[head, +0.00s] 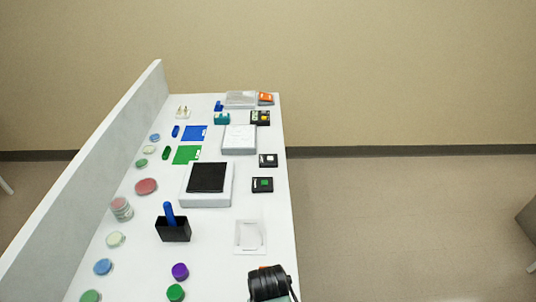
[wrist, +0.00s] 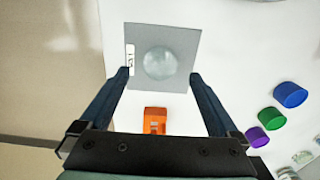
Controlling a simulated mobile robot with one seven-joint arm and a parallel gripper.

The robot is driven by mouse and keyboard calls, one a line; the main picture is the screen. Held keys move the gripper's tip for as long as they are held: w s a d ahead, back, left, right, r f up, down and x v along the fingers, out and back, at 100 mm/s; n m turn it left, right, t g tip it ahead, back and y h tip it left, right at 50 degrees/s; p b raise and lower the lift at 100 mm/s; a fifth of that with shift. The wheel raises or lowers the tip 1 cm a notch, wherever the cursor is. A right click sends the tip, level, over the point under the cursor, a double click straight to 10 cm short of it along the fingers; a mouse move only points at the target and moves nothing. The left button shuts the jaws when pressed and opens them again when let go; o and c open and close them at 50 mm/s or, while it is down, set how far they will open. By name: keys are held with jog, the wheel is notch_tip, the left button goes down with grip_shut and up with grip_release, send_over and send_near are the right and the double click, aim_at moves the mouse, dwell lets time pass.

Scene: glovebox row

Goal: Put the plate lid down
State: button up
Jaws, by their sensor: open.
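A clear round disc (wrist: 159,63), which looks like the plate lid, appears flat on a grey square mat (wrist: 180,38) with a white label at its left. My gripper (wrist: 160,74) is open, its two dark fingers apart on either side of the disc. I see no finger touching the disc, and the height of the fingertips above the mat is unclear. In the head view, part of my arm (head: 268,283) shows at the bottom edge; the fingertips and the disc are not visible there.
An orange block (wrist: 155,120) lies between my fingers, nearer my palm. Blue (wrist: 290,94), green (wrist: 271,118) and purple (wrist: 257,136) caps stand to the right. In the head view, a black holder (head: 173,230) and a white square frame (head: 250,250) stand on the bench.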

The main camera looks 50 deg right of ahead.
notch_tip(320, 180, up, 9)
jog(key=shift+b, duration=0.3)
jog(key=shift+f, duration=0.1)
jog(key=w+r+n+t+h, duration=0.4)
jog(key=w+r+t, duration=0.5)
jog(key=w+r, duration=0.9)
jog(key=w+a+r+n+t, duration=0.1)
jog(key=w+a+r+t, duration=0.15)
jog(key=r, duration=0.55)
jog(key=w+a+r+n+t, duration=0.1)
jog(key=w+a+r+t, duration=0.2)
jog(key=r, duration=0.5)
jog(key=s+a+r+n+t, duration=0.25)
jog(key=a+r+t, duration=0.45)
jog(key=r, duration=0.8)
jog(key=s+a+r+t+y, duration=0.1)
jog(key=s+a+r+t, duration=0.2)
jog(key=r, duration=0.4)
jog(key=s+a+r+n+t+y, duration=0.1)
jog(key=s+a+r+t+y, duration=0.1)
jog(key=s+a+r, duration=0.3)
jog(key=s+r+t, duration=0.1)
jog(key=s+r, duration=0.1)
jog(key=s, duration=0.1)
jog(key=shift+s+a+r+y, duration=0.15)
jog(key=shift+a+r+y, duration=0.05)
jog(key=shift+y, duration=0.1)
jog(key=shift+n, duration=0.25)
